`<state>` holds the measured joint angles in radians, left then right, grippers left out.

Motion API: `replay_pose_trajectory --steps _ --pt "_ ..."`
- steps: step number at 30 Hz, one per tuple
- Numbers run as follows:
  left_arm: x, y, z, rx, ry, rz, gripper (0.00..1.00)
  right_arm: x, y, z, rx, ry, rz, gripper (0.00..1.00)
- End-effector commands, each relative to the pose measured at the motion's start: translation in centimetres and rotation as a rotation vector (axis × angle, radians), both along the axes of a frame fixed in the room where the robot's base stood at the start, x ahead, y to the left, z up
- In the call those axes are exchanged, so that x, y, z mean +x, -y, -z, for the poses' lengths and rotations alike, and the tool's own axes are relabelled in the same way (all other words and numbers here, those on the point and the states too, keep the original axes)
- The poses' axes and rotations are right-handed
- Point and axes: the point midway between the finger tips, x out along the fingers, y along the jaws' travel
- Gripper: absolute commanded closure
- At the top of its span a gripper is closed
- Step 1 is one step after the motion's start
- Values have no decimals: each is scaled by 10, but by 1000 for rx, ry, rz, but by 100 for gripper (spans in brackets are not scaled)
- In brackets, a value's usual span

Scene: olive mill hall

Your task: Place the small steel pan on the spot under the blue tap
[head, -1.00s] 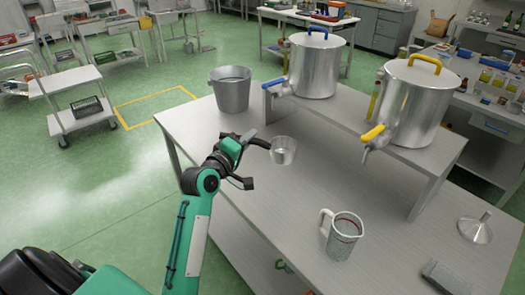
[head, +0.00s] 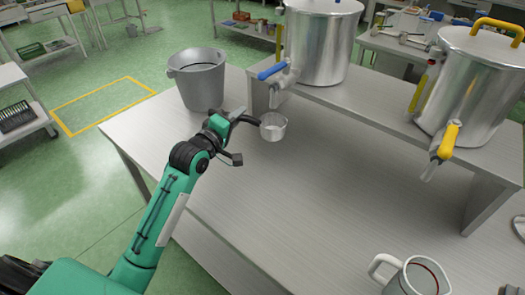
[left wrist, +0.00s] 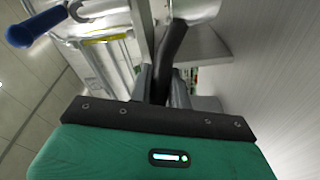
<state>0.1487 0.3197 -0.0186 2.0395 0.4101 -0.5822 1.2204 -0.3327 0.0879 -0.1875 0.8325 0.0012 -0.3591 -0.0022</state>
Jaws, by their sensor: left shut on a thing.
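The small steel pan (head: 273,127) is in the head view, just below and in front of the blue tap (head: 277,72) on the left pot. My left gripper (head: 238,119) is shut on the pan's dark handle. I cannot tell whether the pan's base touches the bench. In the left wrist view the dark handle (left wrist: 170,50) runs up from between my fingers to the pan (left wrist: 195,8), partly cut off at the top edge. The blue tap lever (left wrist: 35,28) shows at upper left there. The spot under the tap has no clear mark that I can see. My right gripper is not in view.
A steel bucket (head: 200,85) stands left of the pan. The left pot (head: 322,45) and a pot with a yellow tap (head: 448,140) stand on a raised shelf (head: 375,108). A measuring jug (head: 412,275) is at the front right. The bench middle (head: 330,190) is clear.

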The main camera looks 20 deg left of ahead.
Motion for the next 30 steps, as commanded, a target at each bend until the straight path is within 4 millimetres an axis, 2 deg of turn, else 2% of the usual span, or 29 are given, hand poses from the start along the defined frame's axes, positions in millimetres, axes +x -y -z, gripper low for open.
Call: replay_pose_trajectory --steps 4,10,15,21,30 --pt "1 1 16 -1 -4 3 100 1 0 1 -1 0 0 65" --pt "0 1 53 -1 -4 3 100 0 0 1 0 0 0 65" --pt "0 1 68 -1 -1 3 100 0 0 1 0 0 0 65" --pt "0 1 96 0 -4 2 100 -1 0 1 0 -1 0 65" --pt "0 2 102 -1 0 2 100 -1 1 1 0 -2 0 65"
